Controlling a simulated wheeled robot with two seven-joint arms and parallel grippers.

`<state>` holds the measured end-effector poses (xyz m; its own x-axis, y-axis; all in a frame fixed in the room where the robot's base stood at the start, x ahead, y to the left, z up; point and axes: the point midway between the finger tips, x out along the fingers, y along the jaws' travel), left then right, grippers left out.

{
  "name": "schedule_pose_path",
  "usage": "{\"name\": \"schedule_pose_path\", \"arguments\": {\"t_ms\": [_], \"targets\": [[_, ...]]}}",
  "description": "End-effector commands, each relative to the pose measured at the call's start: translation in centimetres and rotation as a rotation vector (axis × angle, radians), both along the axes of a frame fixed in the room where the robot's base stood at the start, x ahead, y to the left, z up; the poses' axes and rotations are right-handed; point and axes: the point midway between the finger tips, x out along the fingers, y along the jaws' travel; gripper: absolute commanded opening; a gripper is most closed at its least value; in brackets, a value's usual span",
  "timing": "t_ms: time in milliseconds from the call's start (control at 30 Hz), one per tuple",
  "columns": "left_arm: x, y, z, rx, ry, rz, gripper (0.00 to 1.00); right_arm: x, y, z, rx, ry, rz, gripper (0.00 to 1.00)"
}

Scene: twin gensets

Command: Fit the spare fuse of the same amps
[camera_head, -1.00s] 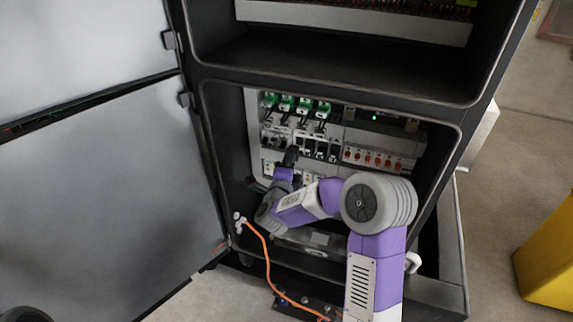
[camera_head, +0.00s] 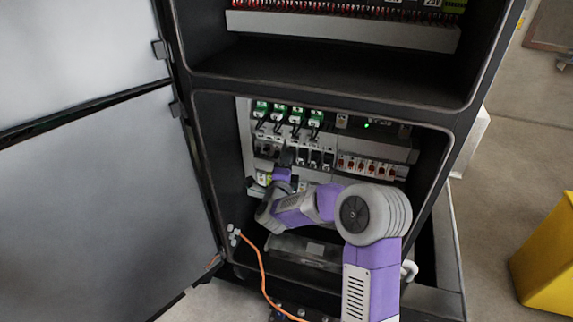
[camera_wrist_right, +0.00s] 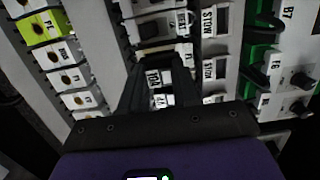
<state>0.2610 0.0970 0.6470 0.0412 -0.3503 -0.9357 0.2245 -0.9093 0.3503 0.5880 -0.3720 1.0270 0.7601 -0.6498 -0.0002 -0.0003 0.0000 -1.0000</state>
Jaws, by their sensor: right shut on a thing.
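My right gripper (camera_head: 286,157) reaches into the open lower bay, its dark fingers in front of the row of black-and-white fuse holders (camera_head: 315,159). In the right wrist view the fingers (camera_wrist_right: 155,75) are shut on a small pale piece (camera_wrist_right: 155,77). It bears a marking that looks like an amp rating, but I cannot read it surely. Fingers and wrist hide much of it. Slots (camera_wrist_right: 209,70) marked STOW stand just to the right of the fingers. A column of labelled white blocks (camera_wrist_right: 75,76) stands to the left. My left gripper is out of view.
Green-topped units (camera_head: 290,116) line the panel above my gripper, and a row of white blocks with red parts (camera_head: 370,167) is to its right. The open grey door (camera_head: 90,210) stands left. An orange cable (camera_head: 262,270) hangs in front. A yellow object (camera_head: 545,255) is far right.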

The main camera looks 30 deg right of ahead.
Motion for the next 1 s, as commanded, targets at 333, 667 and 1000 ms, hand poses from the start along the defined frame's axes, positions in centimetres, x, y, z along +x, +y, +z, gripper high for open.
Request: {"name": "schedule_pose_path", "arguments": {"t_ms": [333, 667, 1000], "targets": [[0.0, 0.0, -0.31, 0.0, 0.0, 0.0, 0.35, 0.02, 0.16, -0.01, 0.001, 0.002, 0.0, 0.0], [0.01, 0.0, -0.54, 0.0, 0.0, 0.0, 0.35, 0.03, 0.29, 0.06, 0.005, 0.005, -0.001, 0.0], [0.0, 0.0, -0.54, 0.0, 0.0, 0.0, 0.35, 0.05, 0.3, 0.05, 0.005, 0.005, -0.001, 0.0]]}}
